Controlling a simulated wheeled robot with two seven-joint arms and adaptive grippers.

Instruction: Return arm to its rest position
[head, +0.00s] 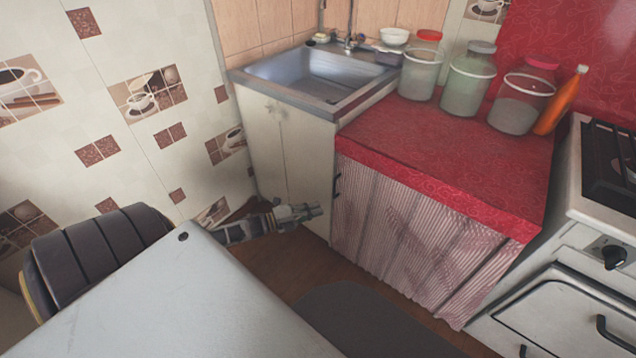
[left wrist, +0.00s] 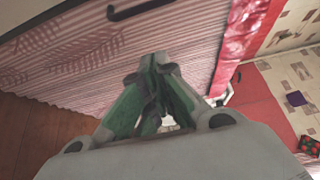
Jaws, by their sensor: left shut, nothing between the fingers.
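My left gripper (head: 304,212) shows in the head view past the edge of my own grey body, low in front of the sink cabinet and left of the red counter. Its fingers are together with nothing between them. In the left wrist view the left gripper's fingertips (left wrist: 158,62) meet in front of the striped curtain (left wrist: 110,50) under the counter. A gap shows between the fingers and the curtain in the head view. My right gripper is not in either view.
The red oilcloth counter (head: 440,150) holds several jars and an orange bottle (head: 562,100) at its back. A metal sink (head: 318,78) stands to its left, a white stove (head: 560,310) to its right. A dark mat (head: 365,322) lies on the brown floor (head: 300,262), which is otherwise clear.

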